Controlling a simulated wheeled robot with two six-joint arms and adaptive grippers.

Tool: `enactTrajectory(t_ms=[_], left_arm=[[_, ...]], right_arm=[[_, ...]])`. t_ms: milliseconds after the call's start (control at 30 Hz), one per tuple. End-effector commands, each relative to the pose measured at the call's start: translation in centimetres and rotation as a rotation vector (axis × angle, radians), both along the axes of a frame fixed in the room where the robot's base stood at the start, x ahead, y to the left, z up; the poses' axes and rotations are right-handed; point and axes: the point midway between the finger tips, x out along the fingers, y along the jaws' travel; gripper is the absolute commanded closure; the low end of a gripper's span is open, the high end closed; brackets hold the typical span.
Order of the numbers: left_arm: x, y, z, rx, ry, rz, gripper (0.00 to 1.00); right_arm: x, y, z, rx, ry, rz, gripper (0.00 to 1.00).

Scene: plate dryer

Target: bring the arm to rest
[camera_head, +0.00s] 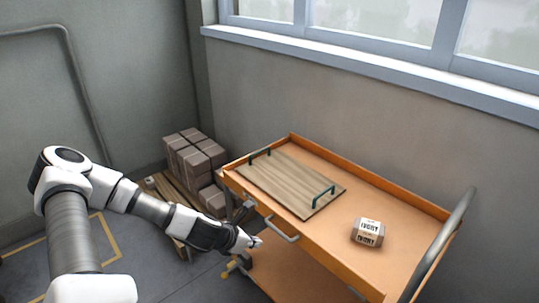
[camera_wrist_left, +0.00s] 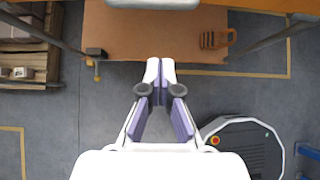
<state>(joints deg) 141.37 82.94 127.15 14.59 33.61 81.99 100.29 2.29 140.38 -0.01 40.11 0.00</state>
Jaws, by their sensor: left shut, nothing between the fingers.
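My left gripper (camera_head: 253,242) hangs in front of the left end of the orange cart (camera_head: 408,212), below its top shelf. In the left wrist view the left gripper (camera_wrist_left: 160,66) points at the cart's lower shelf (camera_wrist_left: 150,32), with its fingertips together and nothing between them. The left arm reaches in from the left of the head view, bent at the elbow. My right gripper does not show in either view.
A wooden tray (camera_head: 287,182) with two green handles lies on the cart's top shelf, beside a small labelled box (camera_head: 368,233). Several cartons (camera_head: 195,158) stand on a pallet behind the arm. A brown slotted item (camera_wrist_left: 215,39) lies on the lower shelf.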

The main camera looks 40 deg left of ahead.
Motion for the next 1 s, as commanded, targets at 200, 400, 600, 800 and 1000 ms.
enactTrajectory(t_ms=[200, 400, 600, 800, 1000], left_arm=[[0.0, 0.0, -0.1, 0.000, 0.000, 0.000, 1.00], [-1.4, 0.0, -1.7, 0.038, 0.063, -0.032, 1.00], [-4.4, -2.5, -4.8, 0.266, 0.271, -0.318, 1.00], [-9.1, -8.9, -8.6, 0.562, 0.442, -0.932, 1.00], [-14.5, -14.6, -11.1, 0.766, 0.456, -1.612, 1.00]], right_arm=[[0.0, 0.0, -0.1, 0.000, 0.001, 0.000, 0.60], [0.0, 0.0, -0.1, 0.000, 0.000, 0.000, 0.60], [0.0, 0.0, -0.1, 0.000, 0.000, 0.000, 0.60], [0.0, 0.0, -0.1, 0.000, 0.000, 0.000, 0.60], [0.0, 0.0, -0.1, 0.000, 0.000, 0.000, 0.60]])
